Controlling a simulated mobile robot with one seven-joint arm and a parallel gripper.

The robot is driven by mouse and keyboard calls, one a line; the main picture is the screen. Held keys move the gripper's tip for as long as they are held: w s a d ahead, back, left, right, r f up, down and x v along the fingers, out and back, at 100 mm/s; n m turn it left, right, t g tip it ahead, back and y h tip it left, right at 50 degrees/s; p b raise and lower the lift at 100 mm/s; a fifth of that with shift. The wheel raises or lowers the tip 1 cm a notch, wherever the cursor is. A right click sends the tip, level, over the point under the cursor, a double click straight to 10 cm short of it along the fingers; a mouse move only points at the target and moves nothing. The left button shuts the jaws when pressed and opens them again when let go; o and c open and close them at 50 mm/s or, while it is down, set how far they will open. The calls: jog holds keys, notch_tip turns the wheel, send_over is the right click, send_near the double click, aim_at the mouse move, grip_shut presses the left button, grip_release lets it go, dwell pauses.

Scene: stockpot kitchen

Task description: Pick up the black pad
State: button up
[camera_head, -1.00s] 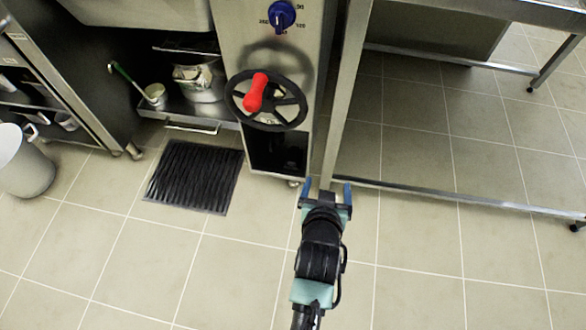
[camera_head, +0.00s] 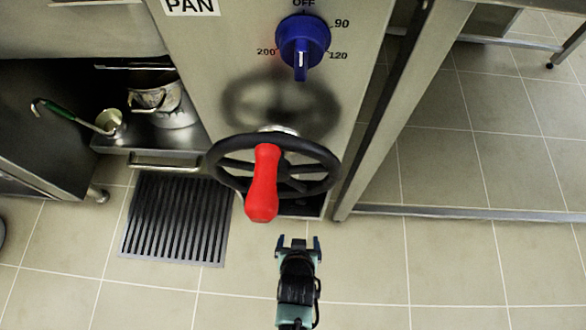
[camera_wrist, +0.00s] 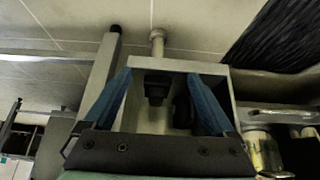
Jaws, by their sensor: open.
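The black pad (camera_head: 176,218) is a ribbed, roughly square mat lying flat on the tiled floor, left of the valve wheel and in front of a low shelf. In the wrist view part of the pad (camera_wrist: 282,36) shows as dark ribs at the top right, cut off by the frame edge. My gripper (camera_head: 299,243) is open and empty, to the right of the pad and apart from it. In the wrist view my gripper (camera_wrist: 158,74) has its two blue fingers spread, with the metal cabinet behind them.
A steel cabinet (camera_head: 215,75) with a blue knob (camera_head: 303,46) and a black wheel (camera_head: 325,178) with red handle (camera_head: 263,185) stands ahead. A pot (camera_head: 172,103) and green-handled ladle (camera_head: 85,117) sit on the low shelf. A steel table frame (camera_head: 465,211) stands right. Front floor is clear.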

aim_at(301, 200)
jog(key=w+b, duration=0.5)
jog(key=w, duration=0.6)
jog(key=shift+w, duration=0.35)
jog(key=b+x, duration=0.4)
jog(key=x, duration=0.1)
jog(key=shift+w+b, duration=0.25)
jog(key=shift+b, duration=0.1)
jog(key=c, duration=1.1)
jog(key=shift+c, duration=0.2)
jog(key=shift+r, duration=0.2)
